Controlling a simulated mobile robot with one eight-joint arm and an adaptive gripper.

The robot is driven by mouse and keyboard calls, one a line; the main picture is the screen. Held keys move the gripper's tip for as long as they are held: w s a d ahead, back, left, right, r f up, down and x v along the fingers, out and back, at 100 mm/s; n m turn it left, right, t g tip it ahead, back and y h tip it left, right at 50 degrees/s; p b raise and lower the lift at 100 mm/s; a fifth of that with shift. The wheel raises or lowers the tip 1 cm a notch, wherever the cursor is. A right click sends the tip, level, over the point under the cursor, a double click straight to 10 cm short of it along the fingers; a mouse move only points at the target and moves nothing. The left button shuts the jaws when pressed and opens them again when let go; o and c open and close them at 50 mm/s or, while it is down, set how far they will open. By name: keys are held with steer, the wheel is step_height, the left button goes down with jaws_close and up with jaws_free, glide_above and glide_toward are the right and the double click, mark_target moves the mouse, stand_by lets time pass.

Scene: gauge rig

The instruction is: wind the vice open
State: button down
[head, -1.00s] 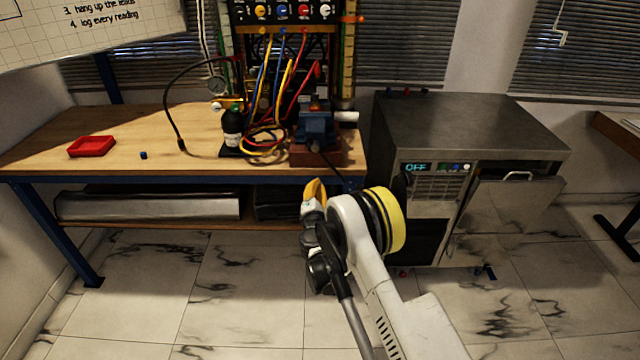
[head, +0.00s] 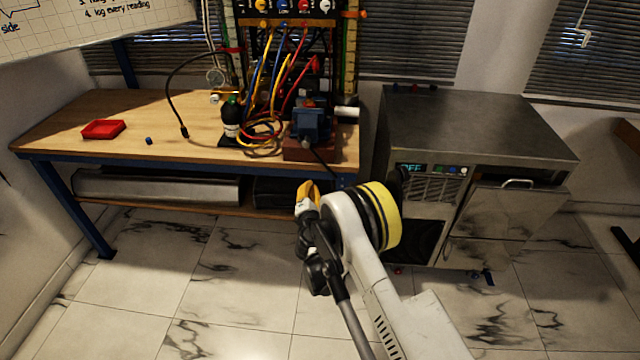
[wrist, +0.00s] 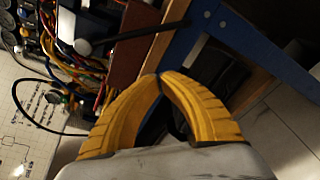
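The blue vice (head: 308,124) stands on a red-brown block (head: 308,152) at the bench's right front corner. A thin dark bar (head: 324,164) slants down from the vice's front. The wrist view shows the block (wrist: 130,58) and a dark bar (wrist: 150,33) crossing it; I cannot tell for sure that it is the vice's handle. My gripper (head: 308,188), with yellow fingers, is in front of and below the bench edge, apart from the vice. In the wrist view its fingertips (wrist: 159,76) meet, with nothing seen between them.
The wooden bench (head: 80,112) holds a red tray (head: 103,129), a small blue cube (head: 148,141), a dark bottle (head: 231,118) and looped cables (head: 262,140) left of the vice. A metal cabinet (head: 470,125) stands close to the right. The tiled floor in front is clear.

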mark_target(320, 167)
steer(key=w+b, duration=0.1)
steer(key=w, duration=0.4)
steer(key=w+f+b, duration=0.1)
steer(key=w, duration=0.1)
steer(key=shift+w+a+b, duration=0.2)
steer(key=shift+a+b, duration=0.05)
steer(key=shift+b, duration=0.05)
steer(key=shift+s+d+r+b, duration=0.2)
steer(key=shift+s+d+r, duration=0.05)
steer(key=shift+d+r, duration=0.25)
steer(key=shift+s+d+r+b, duration=0.2)
steer(key=shift+d+r, duration=0.15)
steer(key=shift+d, duration=0.25)
steer(key=shift+s+d+r, duration=0.15)
steer(key=shift+d+r, duration=0.3)
steer(key=shift+d, duration=0.05)
steer(key=shift+s+d+r, duration=0.1)
steer(key=shift+d+r, duration=0.35)
steer(key=shift+d, duration=0.25)
steer(key=shift+a+f, duration=0.1)
